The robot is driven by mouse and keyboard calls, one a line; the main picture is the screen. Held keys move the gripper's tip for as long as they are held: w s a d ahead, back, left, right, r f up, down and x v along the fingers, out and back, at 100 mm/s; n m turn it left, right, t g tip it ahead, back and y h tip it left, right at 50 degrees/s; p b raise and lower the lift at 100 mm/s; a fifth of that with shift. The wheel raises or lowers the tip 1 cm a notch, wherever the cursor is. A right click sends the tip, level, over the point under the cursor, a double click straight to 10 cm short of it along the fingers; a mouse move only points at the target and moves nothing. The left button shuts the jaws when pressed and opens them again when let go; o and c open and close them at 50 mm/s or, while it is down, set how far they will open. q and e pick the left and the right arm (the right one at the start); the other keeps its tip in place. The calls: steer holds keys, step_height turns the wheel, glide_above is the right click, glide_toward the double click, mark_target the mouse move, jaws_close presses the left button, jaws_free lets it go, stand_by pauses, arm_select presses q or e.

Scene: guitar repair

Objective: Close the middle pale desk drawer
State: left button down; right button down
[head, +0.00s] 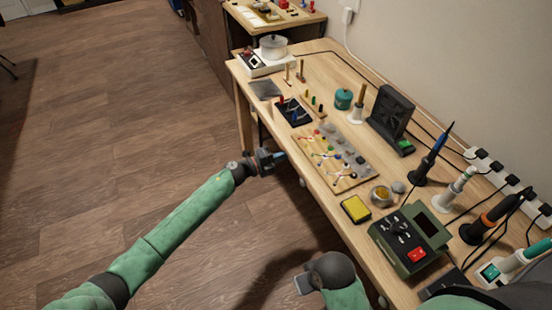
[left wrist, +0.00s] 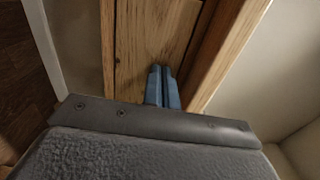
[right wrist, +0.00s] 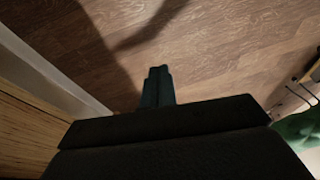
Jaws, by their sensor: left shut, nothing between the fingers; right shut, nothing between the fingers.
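The wooden desk (head: 345,205) runs along the right of the head view. My left gripper (head: 280,155) is shut and empty at the desk's front edge. In the left wrist view its closed fingertips (left wrist: 163,72) are at a pale wooden panel (left wrist: 150,35) framed by lighter wood. I cannot tell whether they touch it, or how far any drawer stands out. My right gripper (right wrist: 158,75) is shut and empty above the floor, in front of the desk.
The desk top holds a parts board (head: 335,158), a yellow sponge (head: 355,208), a green soldering station (head: 410,240), a black fan (head: 391,118) and several soldering tools at the right. The wooden floor (head: 110,130) to the left is clear.

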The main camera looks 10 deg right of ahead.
steer(key=shift+a+r, duration=0.15)
steer(key=shift+a, duration=0.1)
stand_by(0.3)
